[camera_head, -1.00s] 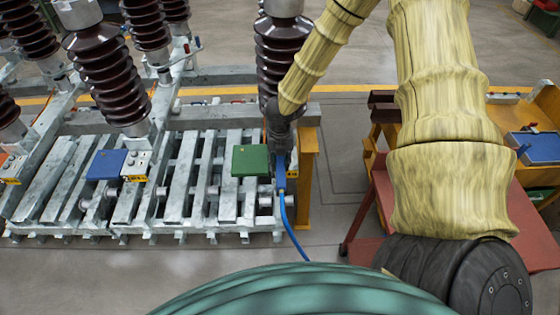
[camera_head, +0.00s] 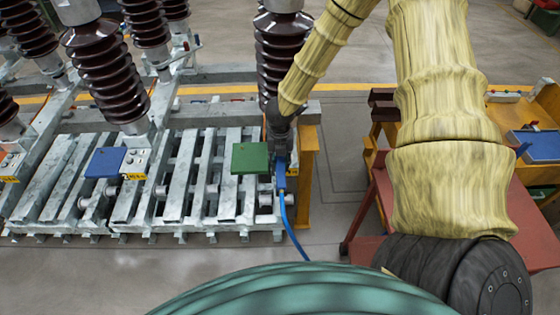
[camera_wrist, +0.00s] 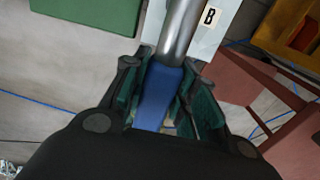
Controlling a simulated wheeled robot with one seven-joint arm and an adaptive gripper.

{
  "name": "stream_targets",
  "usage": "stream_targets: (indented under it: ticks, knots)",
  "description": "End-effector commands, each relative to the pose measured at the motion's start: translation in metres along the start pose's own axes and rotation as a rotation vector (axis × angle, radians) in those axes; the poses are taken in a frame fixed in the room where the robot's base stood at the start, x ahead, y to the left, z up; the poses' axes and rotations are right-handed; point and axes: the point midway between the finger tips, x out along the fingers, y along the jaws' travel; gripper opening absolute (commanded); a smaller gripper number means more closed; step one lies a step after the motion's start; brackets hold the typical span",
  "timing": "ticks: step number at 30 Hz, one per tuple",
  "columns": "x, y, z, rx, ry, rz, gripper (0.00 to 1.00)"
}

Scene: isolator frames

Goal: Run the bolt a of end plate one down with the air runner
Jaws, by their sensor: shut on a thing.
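My gripper (camera_head: 280,142) is at the right end of the galvanised isolator frame (camera_head: 228,190), beside the green box. In the wrist view, my gripper (camera_wrist: 158,92) is shut on the blue body of the air runner (camera_wrist: 157,98). The runner's grey metal barrel (camera_wrist: 181,30) points away over a pale plate marked B. In the head view, the blue air runner (camera_head: 281,172) hangs below my gripper with its blue hose trailing down. The bolt is hidden, and I cannot tell whether the runner touches it.
A green box (camera_head: 250,158) sits just left of my gripper; it also shows in the wrist view (camera_wrist: 88,12). Brown insulators (camera_head: 283,55) stand behind. A yellow post (camera_head: 307,160) is close on the right, then a red bench (camera_head: 368,215). A blue box (camera_head: 106,161) lies further left.

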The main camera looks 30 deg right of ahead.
Motion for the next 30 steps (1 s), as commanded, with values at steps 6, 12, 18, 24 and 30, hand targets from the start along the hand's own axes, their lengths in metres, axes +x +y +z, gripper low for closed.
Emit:
stream_targets:
  ticks: [6, 12, 18, 24, 30]
  knots:
    - [0.0037, 0.0005, 0.0004, 0.0, -0.001, 0.001, 0.0]
    - [0.0069, 0.0005, 0.0003, 0.0, -0.001, 0.001, 0.0]
    - [0.0075, 0.0004, 0.0004, 0.0, -0.001, 0.001, 0.0]
    - [0.0074, 0.0004, 0.0003, 0.0, -0.001, 0.001, 0.0]
    - [0.0077, 0.0003, 0.0002, 0.0, -0.001, 0.001, 0.0]
